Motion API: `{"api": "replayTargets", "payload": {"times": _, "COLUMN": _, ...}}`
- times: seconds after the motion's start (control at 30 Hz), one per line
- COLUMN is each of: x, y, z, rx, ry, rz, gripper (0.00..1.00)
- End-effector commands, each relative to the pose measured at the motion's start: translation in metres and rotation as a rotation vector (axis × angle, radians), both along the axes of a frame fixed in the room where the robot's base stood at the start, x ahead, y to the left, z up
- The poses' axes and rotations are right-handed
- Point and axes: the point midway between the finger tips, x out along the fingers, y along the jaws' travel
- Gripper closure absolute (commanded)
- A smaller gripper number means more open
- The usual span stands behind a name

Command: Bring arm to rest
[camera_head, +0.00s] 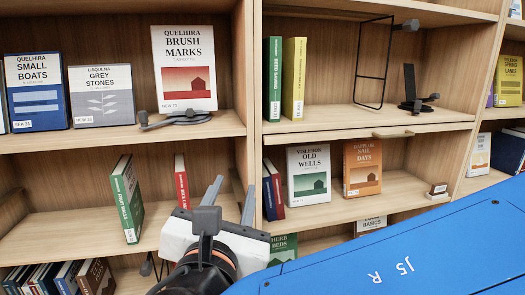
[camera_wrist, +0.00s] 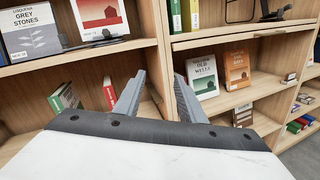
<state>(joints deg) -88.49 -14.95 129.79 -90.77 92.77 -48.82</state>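My gripper (camera_head: 232,203) is in front of the bookshelf, near the upright between the left and right bays. In the wrist view its two grey fingers (camera_wrist: 161,98) stand apart with nothing between them. It is open and empty. My blue arm fills the lower right of the head view and hides part of the lower shelves there.
The wooden shelves (camera_head: 210,124) hold several books. A green book (camera_head: 127,200) leans on the left middle shelf, with a red book (camera_head: 181,182) beside it. Old Wells (camera_head: 308,173) and Sail Days (camera_head: 362,168) stand in the right bay. A black bookend (camera_head: 411,92) stands above.

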Motion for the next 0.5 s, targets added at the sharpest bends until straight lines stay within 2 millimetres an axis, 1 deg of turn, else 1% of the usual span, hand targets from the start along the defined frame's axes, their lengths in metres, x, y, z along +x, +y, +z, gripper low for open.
{"api": "replayTargets", "payload": {"times": 0.03, "x": 0.012, "y": -0.016, "z": -0.006, "rx": 0.024, "ry": 0.029, "rz": -0.036, "gripper": 0.63}}
{"api": "replayTargets", "payload": {"times": 0.1, "x": 0.026, "y": -0.037, "z": -0.018, "rx": 0.062, "ry": 0.079, "rz": -0.088, "gripper": 0.63}}
{"api": "replayTargets", "payload": {"times": 0.2, "x": 0.043, "y": -0.070, "z": -0.036, "rx": 0.126, "ry": 0.148, "rz": -0.164, "gripper": 0.63}}
{"api": "replayTargets", "payload": {"times": 0.33, "x": 0.058, "y": -0.111, "z": -0.059, "rx": 0.219, "ry": 0.230, "rz": -0.266, "gripper": 0.63}}
{"api": "replayTargets", "payload": {"times": 0.5, "x": 0.068, "y": -0.163, "z": -0.088, "rx": 0.358, "ry": 0.323, "rz": -0.400, "gripper": 0.63}}
